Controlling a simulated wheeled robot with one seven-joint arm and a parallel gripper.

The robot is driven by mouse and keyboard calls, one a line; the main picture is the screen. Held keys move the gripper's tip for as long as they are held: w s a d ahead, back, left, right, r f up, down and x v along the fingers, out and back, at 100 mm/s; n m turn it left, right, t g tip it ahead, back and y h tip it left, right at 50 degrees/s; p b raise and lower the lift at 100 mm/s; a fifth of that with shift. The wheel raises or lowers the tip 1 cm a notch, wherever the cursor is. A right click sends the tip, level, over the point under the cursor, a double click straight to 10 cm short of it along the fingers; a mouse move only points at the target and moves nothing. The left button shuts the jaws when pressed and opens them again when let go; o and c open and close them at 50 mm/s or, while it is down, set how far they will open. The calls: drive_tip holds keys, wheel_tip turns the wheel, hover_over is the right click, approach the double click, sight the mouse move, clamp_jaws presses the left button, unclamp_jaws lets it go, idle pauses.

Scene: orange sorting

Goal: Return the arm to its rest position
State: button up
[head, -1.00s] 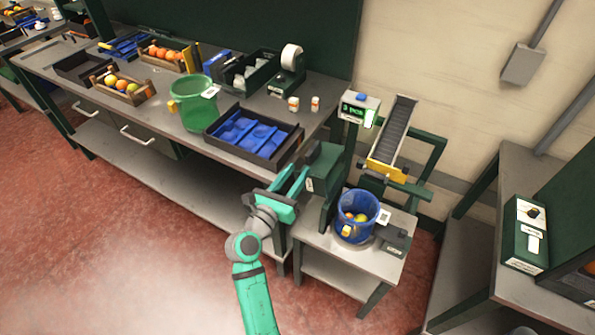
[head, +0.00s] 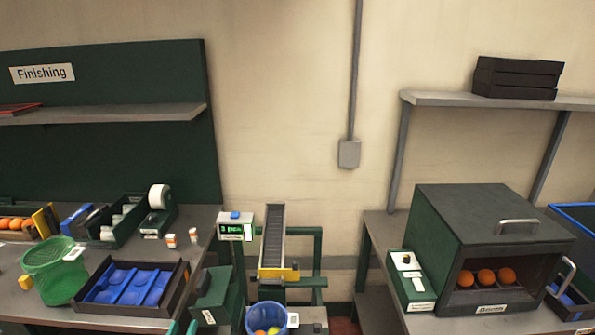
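Only the teal tips of my gripper (head: 182,328) show at the bottom edge of the head view, below the dark tray with blue compartments. The two tips stand apart with nothing seen between them. The rest of my arm is out of the frame.
A blue bucket (head: 251,319) with fruit stands below a sloping conveyor (head: 272,240). Left, a bench holds a green basket (head: 50,273) and a black tray (head: 178,290) with blue pockets. Right, a dark cabinet (head: 490,215) holds several oranges (head: 486,276).

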drive_tip(key=s+d+f+m+g+y, duration=0.2)
drive_tip(key=s+d+f+m+g, duration=0.1)
drive_tip(key=s+d+f+m, duration=1.25)
drive_tip(key=s+d+r+m+h, duration=0.1)
drive_tip(key=s+d+r+m, duration=0.2)
drive_tip(key=s+d+m, duration=0.3)
drive_tip(key=s+d+r+m+h, duration=0.1)
drive_tip(key=s+d+r+m, duration=0.3)
drive_tip(key=s+m, duration=1.1)
drive_tip(key=d+m, duration=0.2)
drive_tip(key=d, duration=0.1)
drive_tip(key=shift+s, duration=0.1)
drive_tip(key=shift+s+d, duration=0.1)
